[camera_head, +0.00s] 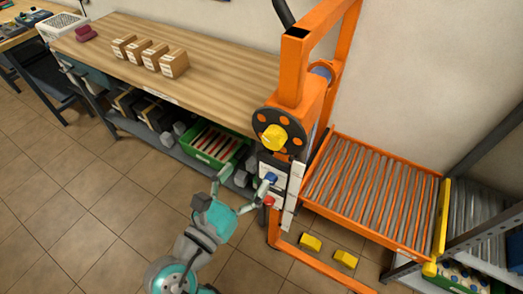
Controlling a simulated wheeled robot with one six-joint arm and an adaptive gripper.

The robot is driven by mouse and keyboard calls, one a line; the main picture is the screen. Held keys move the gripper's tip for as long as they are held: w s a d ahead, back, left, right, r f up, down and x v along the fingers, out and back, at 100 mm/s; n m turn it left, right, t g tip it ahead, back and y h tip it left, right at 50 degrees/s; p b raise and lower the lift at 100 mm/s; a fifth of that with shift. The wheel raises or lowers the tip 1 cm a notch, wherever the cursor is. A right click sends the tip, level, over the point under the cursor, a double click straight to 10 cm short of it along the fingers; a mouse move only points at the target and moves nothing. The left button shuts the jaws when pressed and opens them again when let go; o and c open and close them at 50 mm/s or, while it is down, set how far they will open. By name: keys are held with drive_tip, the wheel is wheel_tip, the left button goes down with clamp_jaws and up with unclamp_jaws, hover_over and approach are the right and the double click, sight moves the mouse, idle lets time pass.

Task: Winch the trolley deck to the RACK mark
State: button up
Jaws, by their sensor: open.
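The orange trolley (321,98) stands right of the workbench. Its roller deck (370,190) sits low, level by eye, with a yellow bar (441,218) along its right end. On the mast is a dark winch disc (291,127) with orange spots and a yellow knob (273,137). Below it are a blue ball (271,177) and a red knob (268,201) beside a white strip (290,200); no RACK lettering is readable. My gripper (246,180) is open, its fingers spread, left of the blue ball and below the disc. Whether a finger touches the ball I cannot tell.
The wooden workbench (210,90) carries several cardboard boxes (173,64). A green crate (212,146) is on its lower shelf. Two yellow blocks (311,242) lie by the trolley's base. A dark rack (478,237) stands at right. Tiled floor (85,190) is clear at left.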

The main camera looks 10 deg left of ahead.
sight(270, 142)
drive_tip(key=w+d+m, duration=0.1)
drive_tip(key=w+m, duration=0.2)
drive_tip(key=m, duration=0.8)
drive_tip(key=w+d+m, duration=0.1)
drive_tip(key=w+m, duration=0.3)
drive_tip(key=m, duration=0.7)
drive_tip(key=w+d+m, duration=0.1)
drive_tip(key=w+m, duration=0.3)
drive_tip(key=m, duration=0.7)
drive_tip(key=shift+d+r, duration=0.35)
drive_tip(key=shift+d, duration=0.05)
drive_tip(key=c, duration=1.2)
